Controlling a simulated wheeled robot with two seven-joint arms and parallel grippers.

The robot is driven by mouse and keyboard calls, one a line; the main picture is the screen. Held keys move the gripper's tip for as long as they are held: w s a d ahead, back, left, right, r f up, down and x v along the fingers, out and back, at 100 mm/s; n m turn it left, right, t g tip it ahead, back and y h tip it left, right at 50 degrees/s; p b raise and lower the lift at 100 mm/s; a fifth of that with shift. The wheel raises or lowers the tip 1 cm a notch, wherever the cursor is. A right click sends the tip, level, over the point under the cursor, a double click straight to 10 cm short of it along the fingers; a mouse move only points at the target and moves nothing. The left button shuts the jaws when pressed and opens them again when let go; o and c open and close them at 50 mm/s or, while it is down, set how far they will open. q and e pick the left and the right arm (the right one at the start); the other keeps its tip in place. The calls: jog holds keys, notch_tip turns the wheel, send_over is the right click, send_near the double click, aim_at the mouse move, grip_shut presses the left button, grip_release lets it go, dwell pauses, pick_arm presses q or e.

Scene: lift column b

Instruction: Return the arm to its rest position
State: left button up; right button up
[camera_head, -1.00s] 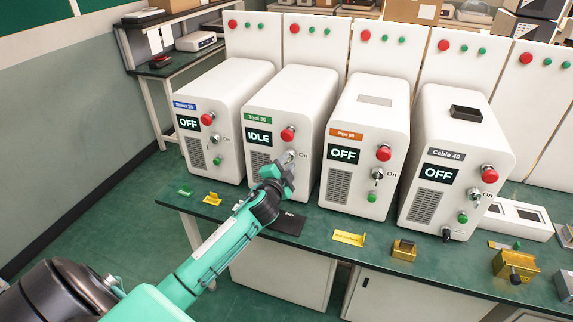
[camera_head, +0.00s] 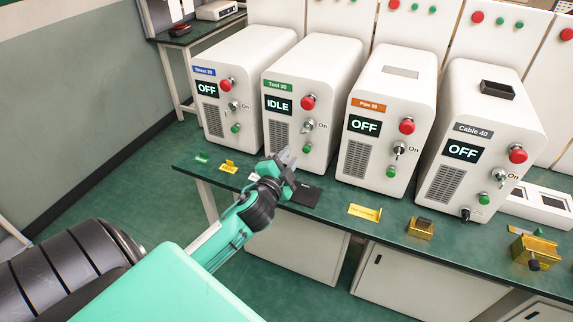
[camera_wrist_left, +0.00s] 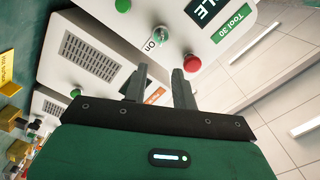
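My left arm comes in from the lower left in the head view. Its gripper (camera_head: 287,158) is in front of the Tool 30 machine (camera_head: 318,80), below its panel and over the table's front edge. The two fingers stand apart with nothing between them; they also show apart in the left wrist view (camera_wrist_left: 160,84). The Tool 30 screen (camera_head: 278,106) reads IDLE. Its switch (camera_head: 307,126) and red button (camera_head: 308,103) are clear of the gripper. My right gripper is not in view.
The green table (camera_head: 330,205) holds small yellow pieces (camera_head: 365,212) and a black plate (camera_head: 305,195) close to the gripper. Green floor (camera_head: 120,190) is open at the left.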

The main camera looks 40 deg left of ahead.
pick_arm(q)
jog(key=shift+v, duration=0.8)
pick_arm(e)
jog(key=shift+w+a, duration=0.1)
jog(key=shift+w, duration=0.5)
pick_arm(q)
jog(key=shift+w, duration=0.1)
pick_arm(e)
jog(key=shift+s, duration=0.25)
